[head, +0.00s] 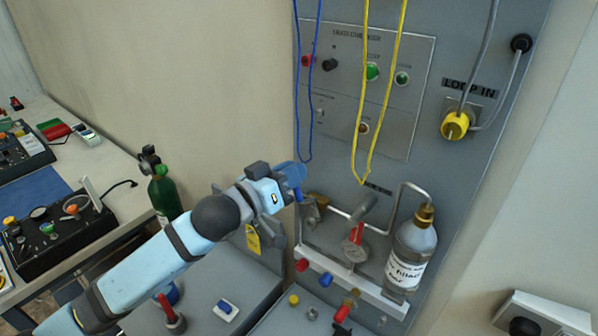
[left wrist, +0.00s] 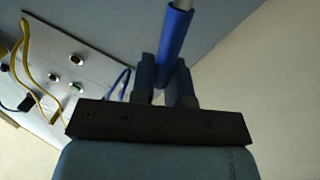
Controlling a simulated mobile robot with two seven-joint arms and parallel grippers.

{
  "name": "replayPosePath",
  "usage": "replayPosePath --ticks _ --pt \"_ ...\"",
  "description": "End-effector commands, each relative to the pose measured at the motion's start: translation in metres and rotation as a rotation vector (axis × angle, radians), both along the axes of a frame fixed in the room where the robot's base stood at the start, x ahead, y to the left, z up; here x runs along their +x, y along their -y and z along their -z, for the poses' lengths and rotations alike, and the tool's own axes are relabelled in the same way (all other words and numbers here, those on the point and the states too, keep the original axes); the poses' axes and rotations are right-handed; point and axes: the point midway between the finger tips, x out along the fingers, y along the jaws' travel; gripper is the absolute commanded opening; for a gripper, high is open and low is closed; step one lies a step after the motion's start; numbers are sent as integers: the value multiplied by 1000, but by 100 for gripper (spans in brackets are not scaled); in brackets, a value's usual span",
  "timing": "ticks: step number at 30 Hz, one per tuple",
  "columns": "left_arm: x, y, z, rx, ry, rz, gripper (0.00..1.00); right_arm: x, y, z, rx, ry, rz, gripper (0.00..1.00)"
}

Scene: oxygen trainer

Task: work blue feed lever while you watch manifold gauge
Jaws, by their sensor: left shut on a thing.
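The blue feed lever (left wrist: 176,32) shows in the left wrist view as a blue-sleeved grey rod between my fingers. My left gripper (left wrist: 168,85) is shut on it. In the head view my left gripper (head: 290,184) is at the left edge of the grey panel, above the pipework, and largely covers the lever. I cannot make out a manifold gauge face in either view. A round grey fitting with a red part (head: 355,245) sits on the pipework, but I cannot tell whether it is the gauge. My right gripper is not in view.
Yellow cords (head: 372,100) and a blue cord (head: 303,100) hang down the panel close to my left gripper. A labelled clear bottle (head: 411,252) stands right of the pipework. A yellow connector (head: 456,125) is plugged under "LOOP IN". A green cylinder (head: 165,197) stands at left.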

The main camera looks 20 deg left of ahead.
Motion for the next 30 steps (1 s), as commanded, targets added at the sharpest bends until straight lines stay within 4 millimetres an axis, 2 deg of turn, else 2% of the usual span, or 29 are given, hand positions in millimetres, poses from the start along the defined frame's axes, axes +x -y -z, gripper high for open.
replayPosePath --ticks 9,10,12,13,23,26,30 --pt "1 -1 0 -13 -4 0 0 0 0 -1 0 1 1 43" --pt "1 -1 0 -13 -4 0 20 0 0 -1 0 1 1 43" --pt "1 -1 0 -12 -3 -1 36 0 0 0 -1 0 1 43" --pt "1 -1 0 -12 -3 -1 40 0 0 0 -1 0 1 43" --pt "-2 -3 1 -12 -4 0 40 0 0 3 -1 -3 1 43" --pt "-11 -9 3 -11 -4 -1 40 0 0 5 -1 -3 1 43" --pt "-35 -24 7 -11 -6 0 40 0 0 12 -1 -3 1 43"
